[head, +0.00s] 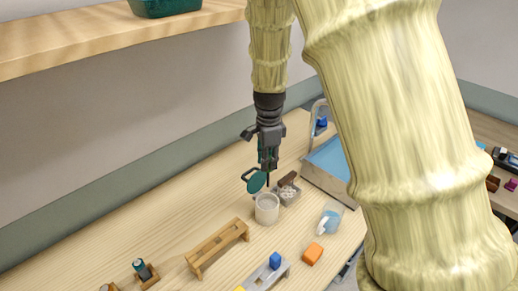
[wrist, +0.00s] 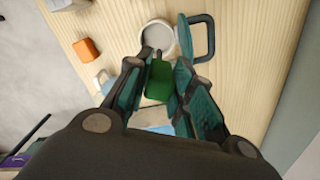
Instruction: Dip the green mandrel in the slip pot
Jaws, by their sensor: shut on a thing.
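My gripper (head: 267,163) points down above the slip pot and is shut on the green mandrel. In the wrist view, the mandrel's green block (wrist: 158,80) sits between the fingers (wrist: 160,82), with a short dark tip toward the pot. The pale, round slip pot (head: 267,210) stands on the table below; it also shows in the wrist view (wrist: 158,38). A teal disc with a dark loop handle (head: 257,183) stands upright at the pot's back edge, like a raised lid. I cannot tell whether the tip is over or inside the pot's mouth.
A small grey box (head: 289,196) with a brown piece is close right of the pot. A wooden rack (head: 217,247) stands in front left. A blue-lined tray (head: 328,163) is at the right.

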